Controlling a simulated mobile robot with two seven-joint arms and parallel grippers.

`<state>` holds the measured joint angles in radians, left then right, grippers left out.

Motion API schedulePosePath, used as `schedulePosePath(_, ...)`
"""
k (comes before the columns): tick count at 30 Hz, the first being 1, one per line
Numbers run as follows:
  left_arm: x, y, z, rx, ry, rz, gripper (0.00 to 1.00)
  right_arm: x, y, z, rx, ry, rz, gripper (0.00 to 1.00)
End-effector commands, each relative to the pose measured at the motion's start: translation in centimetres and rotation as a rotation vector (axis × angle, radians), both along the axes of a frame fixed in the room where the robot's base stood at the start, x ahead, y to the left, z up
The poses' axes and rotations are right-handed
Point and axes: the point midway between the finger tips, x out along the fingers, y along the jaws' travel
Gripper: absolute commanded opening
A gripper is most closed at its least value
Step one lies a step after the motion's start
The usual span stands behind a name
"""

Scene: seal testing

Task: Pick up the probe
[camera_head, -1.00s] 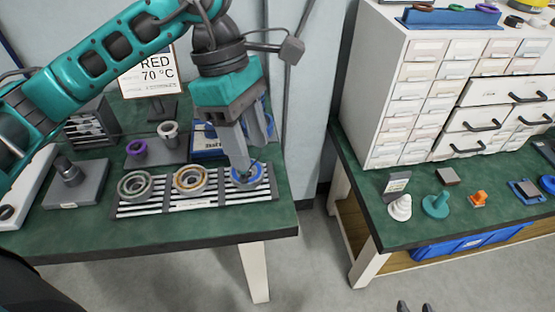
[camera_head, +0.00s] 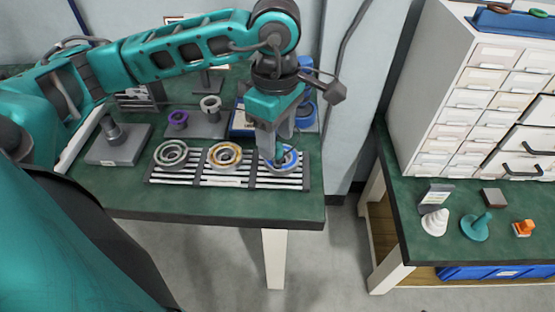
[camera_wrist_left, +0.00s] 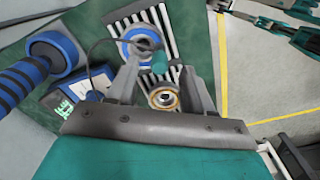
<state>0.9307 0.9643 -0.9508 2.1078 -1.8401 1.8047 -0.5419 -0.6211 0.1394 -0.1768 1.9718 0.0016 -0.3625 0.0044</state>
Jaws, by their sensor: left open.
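A small teal piece that looks like the probe (camera_wrist_left: 160,62) shows between my left fingertips in the left wrist view, beside the blue ring (camera_wrist_left: 127,49). A dark cable (camera_wrist_left: 92,50) loops close by. In the head view my left gripper (camera_head: 275,152) points down at the blue ring (camera_head: 291,160), at the right end of the striped rack (camera_head: 232,181). Its fingers largely hide the probe there. My left gripper (camera_wrist_left: 160,66) is open, one finger on each side of the teal piece; I cannot tell whether either touches it.
An orange-brown ring (camera_head: 224,155) and a grey ring (camera_head: 171,153) sit on the rack. A grey block with a post (camera_head: 118,150), a purple ring (camera_head: 178,118) and blue dumbbell-like objects (camera_wrist_left: 52,52) are near. The green table's front edge (camera_head: 220,213) is close. A drawer cabinet (camera_head: 470,100) stands right.

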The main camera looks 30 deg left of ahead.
Motion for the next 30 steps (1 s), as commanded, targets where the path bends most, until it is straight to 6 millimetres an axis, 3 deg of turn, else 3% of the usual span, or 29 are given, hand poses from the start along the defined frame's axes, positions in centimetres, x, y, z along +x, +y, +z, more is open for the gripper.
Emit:
schedulePosePath(6, 0.0, -0.1, -2.8, -0.001, 0.002, 0.000, 0.51, 0.0, -0.2, -0.3, -0.003, 0.004, -0.002, 0.43)
schedulePosePath(14, 0.0, -0.1, -3.0, -0.001, 0.000, 0.000, 0.51, 0.0, -0.3, -0.3, -0.006, 0.005, -0.002, 0.43)
schedulePosePath(30, 0.0, -0.1, -2.9, -0.001, 0.000, 0.000, 0.00, 0.0, -0.4, -0.4, -0.010, 0.005, 0.000, 0.43)
